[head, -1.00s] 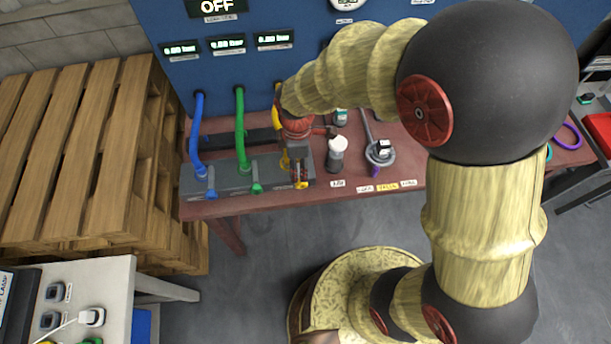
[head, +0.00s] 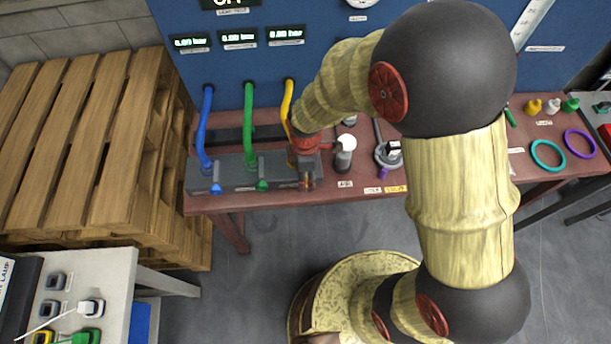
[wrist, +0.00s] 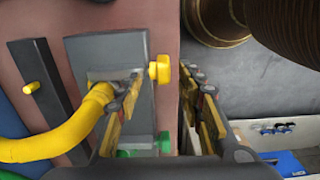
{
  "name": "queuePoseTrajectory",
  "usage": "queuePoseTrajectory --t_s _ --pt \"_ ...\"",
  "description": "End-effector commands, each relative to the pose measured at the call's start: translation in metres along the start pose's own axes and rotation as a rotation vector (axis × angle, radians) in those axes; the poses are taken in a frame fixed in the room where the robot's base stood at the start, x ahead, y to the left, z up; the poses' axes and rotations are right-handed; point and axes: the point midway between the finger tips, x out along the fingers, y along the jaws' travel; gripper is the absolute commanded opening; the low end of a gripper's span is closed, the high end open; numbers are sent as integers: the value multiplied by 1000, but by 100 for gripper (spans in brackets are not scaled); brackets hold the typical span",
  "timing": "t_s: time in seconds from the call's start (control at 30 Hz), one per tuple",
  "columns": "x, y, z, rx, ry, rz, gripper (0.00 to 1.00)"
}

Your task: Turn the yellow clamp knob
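The yellow clamp knob (wrist: 160,70) shows in the wrist view on the front edge of the grey clamp block (wrist: 112,55). My gripper (wrist: 163,84) is open, with one finger to the left of the knob and one to the right. A gap shows between the knob and the right finger; whether the left finger touches it I cannot tell. The yellow hose (wrist: 55,143) runs into the block behind the left finger. In the head view my gripper (head: 307,182) is at the right end of the block (head: 237,178) and mostly hides the yellow knob.
A blue knob (head: 215,188) and a green knob (head: 262,185) sit along the same block, below the blue hose (head: 203,130) and green hose (head: 249,125). A white-topped bottle (head: 345,153) stands close to the right of my gripper. Wooden pallets (head: 85,150) are at the left.

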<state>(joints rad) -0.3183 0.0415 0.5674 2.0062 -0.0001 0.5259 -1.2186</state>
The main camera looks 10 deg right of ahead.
Motion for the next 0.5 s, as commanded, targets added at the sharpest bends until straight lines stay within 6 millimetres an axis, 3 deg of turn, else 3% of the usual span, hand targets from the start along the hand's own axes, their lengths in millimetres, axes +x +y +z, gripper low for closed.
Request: queuePoseTrajectory --t_s 0.1,0.5 --pt "0 0 0 0 0 0 37" --pt "0 0 0 0 0 0 15"
